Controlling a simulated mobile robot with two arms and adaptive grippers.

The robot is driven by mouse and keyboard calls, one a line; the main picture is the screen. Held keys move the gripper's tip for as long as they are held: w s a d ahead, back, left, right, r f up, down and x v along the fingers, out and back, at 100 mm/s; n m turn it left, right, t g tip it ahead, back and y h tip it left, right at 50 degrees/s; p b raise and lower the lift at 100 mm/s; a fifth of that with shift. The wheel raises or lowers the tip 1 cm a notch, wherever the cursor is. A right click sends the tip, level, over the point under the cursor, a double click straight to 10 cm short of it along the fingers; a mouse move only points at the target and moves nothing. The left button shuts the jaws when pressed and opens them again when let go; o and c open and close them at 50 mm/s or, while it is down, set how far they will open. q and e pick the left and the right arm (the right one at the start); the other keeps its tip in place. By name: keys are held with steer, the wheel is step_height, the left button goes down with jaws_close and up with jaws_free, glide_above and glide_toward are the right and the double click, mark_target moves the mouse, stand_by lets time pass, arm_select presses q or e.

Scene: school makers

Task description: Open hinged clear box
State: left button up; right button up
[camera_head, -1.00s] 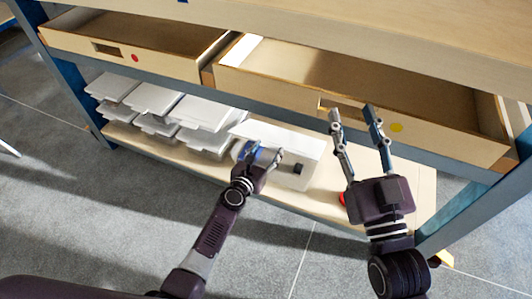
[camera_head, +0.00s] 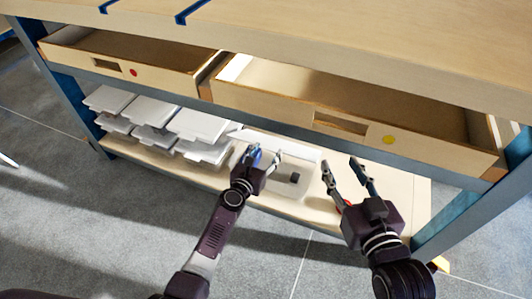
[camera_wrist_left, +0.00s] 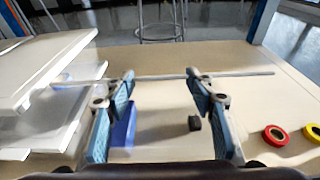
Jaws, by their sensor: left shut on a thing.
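The hinged clear box (camera_head: 296,202) stands on the lower shelf, with a small black block (camera_head: 294,178) inside. Its lid (camera_head: 305,152) is raised at a tilt; its edge shows as a thin grey bar in the left wrist view (camera_wrist_left: 245,74). That view also shows a blue block (camera_wrist_left: 123,126) beside the left finger. The exact contact is unclear. My right gripper (camera_head: 341,165) is open and empty, right of the box.
Red tape (camera_wrist_left: 275,135) and yellow tape (camera_wrist_left: 311,131) lie to the right on the shelf (camera_head: 405,195). Two open drawers (camera_head: 130,75) (camera_head: 440,142) hang above, limiting headroom. The floor in front is clear.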

arm_select(q)
steer(key=shift+w+r, duration=0.15)
steer(key=shift+r, duration=0.15)
steer(key=o, duration=1.6)
steer(key=shift+o, duration=0.6)
steer(key=shift+f, duration=0.15)
steer(key=s+a, duration=0.4)
steer(key=s, duration=0.8)
steer(key=shift+s, duration=0.35)
steer(key=shift+r, duration=0.2)
